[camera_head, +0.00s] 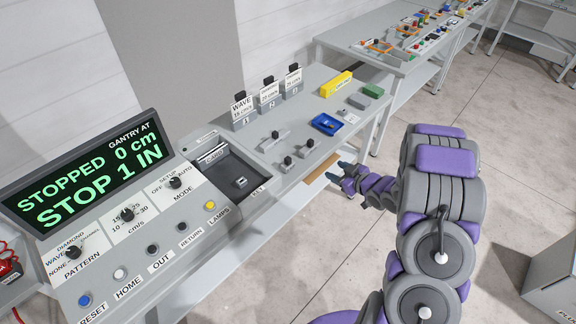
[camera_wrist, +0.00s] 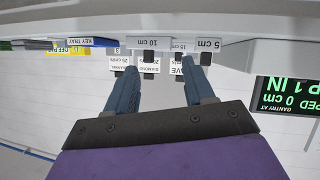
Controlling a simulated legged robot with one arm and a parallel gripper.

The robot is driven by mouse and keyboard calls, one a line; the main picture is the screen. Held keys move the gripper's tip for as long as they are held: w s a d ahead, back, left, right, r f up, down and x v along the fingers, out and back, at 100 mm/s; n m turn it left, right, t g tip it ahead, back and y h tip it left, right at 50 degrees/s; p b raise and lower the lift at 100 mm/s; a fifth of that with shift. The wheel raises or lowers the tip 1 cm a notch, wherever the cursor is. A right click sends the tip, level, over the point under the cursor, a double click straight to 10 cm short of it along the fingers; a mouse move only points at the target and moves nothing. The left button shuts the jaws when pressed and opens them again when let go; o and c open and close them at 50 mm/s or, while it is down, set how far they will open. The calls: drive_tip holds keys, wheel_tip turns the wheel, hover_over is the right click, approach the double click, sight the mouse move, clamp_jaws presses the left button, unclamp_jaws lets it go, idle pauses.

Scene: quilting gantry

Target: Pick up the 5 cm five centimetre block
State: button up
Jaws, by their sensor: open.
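The block labelled 5 cm (camera_wrist: 208,44) shows its label upside down at the top of the wrist view. A 10 cm block (camera_wrist: 155,42) and a partly hidden block stand beside it. In the head view, the small grey knobbed block (camera_head: 285,164) near the desk's front edge appears to be the 5 cm one, though its label is unreadable there. Another knobbed block (camera_head: 305,149) is to its right and a longer one (camera_head: 273,140) behind. My gripper (camera_head: 334,174) is open and empty, apart from the blocks, just off the desk's front edge. Its two fingers (camera_wrist: 160,66) are spread.
The console display (camera_head: 85,172) and a dark recessed tray (camera_head: 228,175) are to the left. Three labelled holders (camera_head: 268,100) stand behind. A blue key tray (camera_head: 326,124), a yellow box (camera_head: 335,84) and a green block (camera_head: 373,90) lie farther right. The floor in front is clear.

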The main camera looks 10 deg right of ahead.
drive_tip(key=s+a+f+t+y, duration=0.1)
drive_tip(key=s+a+t+y, duration=0.1)
drive_tip(key=s+a+y, duration=0.25)
drive_tip(key=b, duration=0.2)
approach(290, 161)
drive_tip(key=shift+t+y, duration=0.3)
drive_tip(key=shift+y, duration=0.05)
drive_tip(key=x, duration=0.6)
drive_tip(key=shift+w+d+f, duration=0.2)
drive_tip(key=shift+d+f, duration=0.05)
drive_tip(key=shift+d, duration=0.1)
drive_tip(key=x, duration=0.2)
drive_tip(key=b+x, duration=0.1)
drive_tip(key=x, duration=0.1)
drive_tip(key=shift+a+f, duration=0.25)
drive_tip(key=shift+a, duration=0.15)
drive_tip(key=shift+w+a, duration=0.25)
drive_tip(key=shift+w, duration=0.1)
drive_tip(key=shift+c, duration=0.5)
clamp_jaws()
